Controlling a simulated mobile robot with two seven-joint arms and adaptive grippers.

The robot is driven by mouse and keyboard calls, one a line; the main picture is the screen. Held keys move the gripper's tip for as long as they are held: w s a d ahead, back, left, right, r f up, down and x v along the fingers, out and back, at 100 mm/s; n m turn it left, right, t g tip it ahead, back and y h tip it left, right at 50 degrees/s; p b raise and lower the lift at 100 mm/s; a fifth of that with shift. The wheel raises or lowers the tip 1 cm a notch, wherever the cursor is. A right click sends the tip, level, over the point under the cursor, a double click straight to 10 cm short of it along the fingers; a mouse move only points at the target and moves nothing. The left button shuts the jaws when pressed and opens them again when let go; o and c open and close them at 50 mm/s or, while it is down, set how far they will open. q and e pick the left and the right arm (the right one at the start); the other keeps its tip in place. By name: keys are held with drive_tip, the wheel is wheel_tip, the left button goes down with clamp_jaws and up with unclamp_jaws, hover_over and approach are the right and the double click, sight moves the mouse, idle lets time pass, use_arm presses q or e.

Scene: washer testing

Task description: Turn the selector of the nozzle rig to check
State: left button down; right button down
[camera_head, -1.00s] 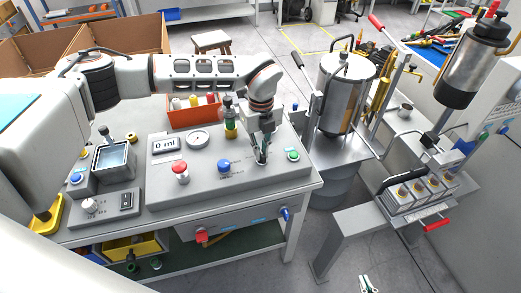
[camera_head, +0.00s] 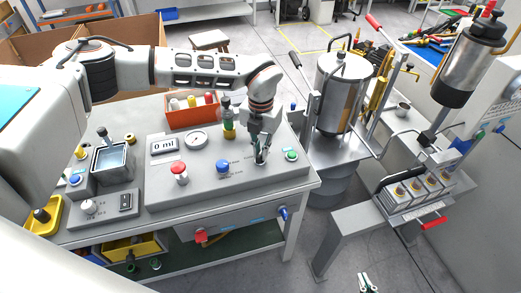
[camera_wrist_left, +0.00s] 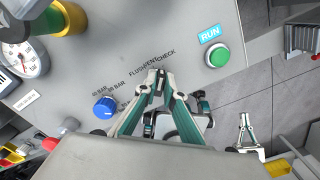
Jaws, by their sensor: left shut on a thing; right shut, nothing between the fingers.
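The nozzle rig (camera_head: 190,190) is a grey sloped panel box on the table. My left gripper (camera_head: 261,160) comes down onto the panel, between the blue knob (camera_head: 222,166) and the green RUN button (camera_head: 292,155). It is shut on the selector, which the fingers hide almost wholly. In the left wrist view the fingertips (camera_wrist_left: 158,80) meet just below the printed words FLUSH, VENT and CHECK (camera_wrist_left: 160,62). I cannot read which word the selector points to. My right gripper (camera_head: 367,284) is shut and empty, low in the head view, away from the rig.
The panel also carries a red button (camera_head: 179,172), a 0 ml display (camera_head: 163,145) and a gauge (camera_head: 196,139). A yellow-and-green fitting (camera_head: 229,128) stands behind the selector. An orange bin (camera_head: 188,118) is behind the rig. A steel tank (camera_head: 337,95) stands to the right.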

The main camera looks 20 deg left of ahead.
use_arm(q)
drive_tip(key=shift+r+m, duration=0.1)
drive_tip(key=shift+m, duration=0.5)
drive_tip(key=c, duration=2.1)
unclamp_jaws()
drive_tip(key=shift+c, duration=0.2)
wheel_tip(320, 180, up, 12)
